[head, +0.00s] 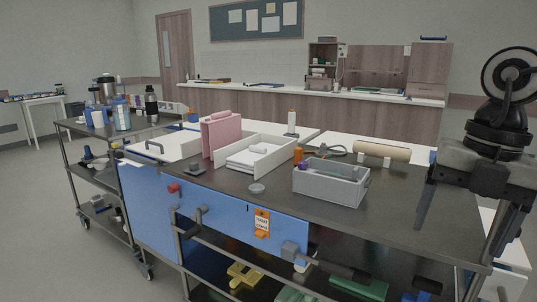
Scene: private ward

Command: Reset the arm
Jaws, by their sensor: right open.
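My right arm comes in at the right edge. Its gripper (462,212) points down over the right end of the dark-topped cart (405,225). Its two dark fingers are wide apart, with nothing seen between them. A grey open box (330,188) with small items inside stands on the cart to the left of the gripper, apart from it. My left gripper is not in view.
A white tray (278,160) and a pink upright folder (222,135) stand on the cart. A cream roll (380,150) lies behind the box. A second cart (75,125) holds bottles at left. Floor at far left is clear.

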